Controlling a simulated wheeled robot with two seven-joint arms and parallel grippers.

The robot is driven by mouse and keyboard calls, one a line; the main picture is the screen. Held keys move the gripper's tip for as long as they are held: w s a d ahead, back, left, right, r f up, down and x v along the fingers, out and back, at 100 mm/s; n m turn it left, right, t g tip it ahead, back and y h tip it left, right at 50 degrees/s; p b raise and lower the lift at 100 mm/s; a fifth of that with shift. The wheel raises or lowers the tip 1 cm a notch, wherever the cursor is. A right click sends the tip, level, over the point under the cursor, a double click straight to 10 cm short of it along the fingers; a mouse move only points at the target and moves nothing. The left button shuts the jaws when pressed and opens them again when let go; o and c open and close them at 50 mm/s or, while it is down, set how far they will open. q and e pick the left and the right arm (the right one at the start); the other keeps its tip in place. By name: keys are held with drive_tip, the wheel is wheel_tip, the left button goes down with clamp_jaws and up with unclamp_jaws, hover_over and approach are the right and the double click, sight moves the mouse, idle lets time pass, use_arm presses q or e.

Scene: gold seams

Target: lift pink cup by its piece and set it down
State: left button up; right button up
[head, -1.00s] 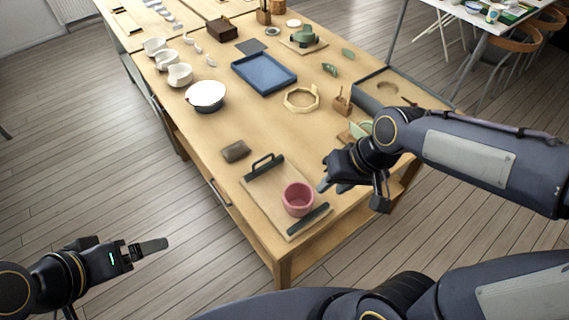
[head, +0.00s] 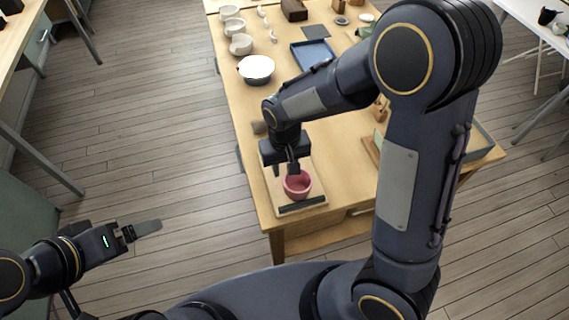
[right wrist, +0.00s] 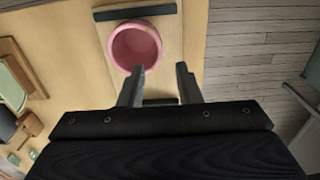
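The pink cup (head: 298,191) stands upright on a pale wooden board (head: 274,192) near the table's front end. In the right wrist view the cup (right wrist: 137,46) shows its round open mouth. No separate piece of the cup can be made out. My right gripper (head: 292,170) is directly behind the cup, pointing down close to its far rim. In the right wrist view its fingers (right wrist: 160,82) are apart with nothing held between them; one fingertip overlaps the rim, and I cannot tell if it touches. My left gripper (head: 148,228) is off the table at the left, seen side-on.
The board has a dark strip (head: 301,203) at its front edge. My right arm hides much of the table's right side. Bare tabletop (head: 243,125) shows left of the board.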

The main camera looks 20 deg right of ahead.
sight(285, 184)
drive_tip(key=shift+f+b, duration=2.9)
drive_tip(key=shift+f, duration=0.9)
drive_tip(key=shift+c, duration=0.4)
clamp_jaws()
